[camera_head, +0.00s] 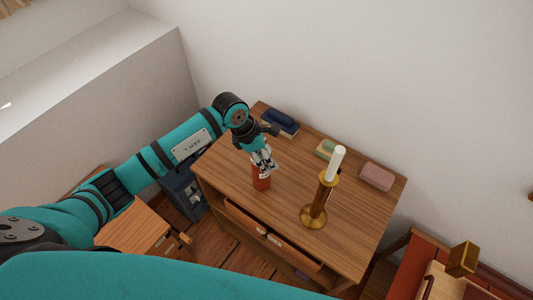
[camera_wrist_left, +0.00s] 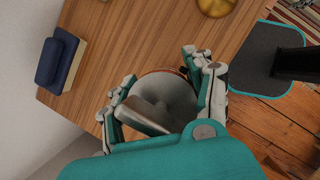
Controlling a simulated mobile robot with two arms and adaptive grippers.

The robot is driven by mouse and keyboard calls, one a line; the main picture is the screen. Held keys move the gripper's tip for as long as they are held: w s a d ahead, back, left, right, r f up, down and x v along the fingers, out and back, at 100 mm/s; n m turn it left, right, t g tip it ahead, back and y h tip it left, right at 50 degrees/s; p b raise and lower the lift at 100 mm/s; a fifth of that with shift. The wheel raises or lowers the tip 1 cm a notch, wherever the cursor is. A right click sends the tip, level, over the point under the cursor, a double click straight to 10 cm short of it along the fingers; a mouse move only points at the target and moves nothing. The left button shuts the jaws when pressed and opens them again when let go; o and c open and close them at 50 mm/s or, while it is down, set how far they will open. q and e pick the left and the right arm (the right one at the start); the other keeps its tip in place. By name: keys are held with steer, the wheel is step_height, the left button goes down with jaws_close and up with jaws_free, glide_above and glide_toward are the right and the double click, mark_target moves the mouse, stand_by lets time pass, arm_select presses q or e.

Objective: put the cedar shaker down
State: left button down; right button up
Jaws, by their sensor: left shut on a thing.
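The cedar shaker (camera_head: 261,183) is reddish brown and upright over the front left part of the wooden desk (camera_head: 285,205). My left gripper (camera_head: 263,165) comes down on it from above and is shut on its upper part. In the left wrist view the shaker's round, pale grey top (camera_wrist_left: 178,92) sits between the two fingers of the left gripper (camera_wrist_left: 160,68). The fingers hide much of its sides. I cannot tell whether its base touches the desk. My right gripper is not in view.
A brass candlestick (camera_head: 315,214) with a white candle stands right of the shaker. Dark blue books (camera_head: 281,122), a green book (camera_head: 326,149) and a pink box-like thing (camera_head: 377,176) lie along the desk's back. The desk's middle is clear. A red-seated chair (camera_head: 421,262) is at right.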

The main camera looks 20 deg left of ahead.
arm_select(q)
steer(key=shift+f, duration=0.15)
steer(key=c, duration=0.8)
jaws_free()
steer(key=shift+c, duration=0.2)
steer(key=o, duration=0.4)
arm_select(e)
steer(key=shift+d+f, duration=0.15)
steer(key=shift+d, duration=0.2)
arm_select(q)
steer(key=b+v, duration=0.2)
steer(key=v, duration=0.9)
steer(key=shift+s+a+r, duration=0.1)
steer(key=shift+a+r, duration=0.05)
steer(key=shift+r, duration=0.55)
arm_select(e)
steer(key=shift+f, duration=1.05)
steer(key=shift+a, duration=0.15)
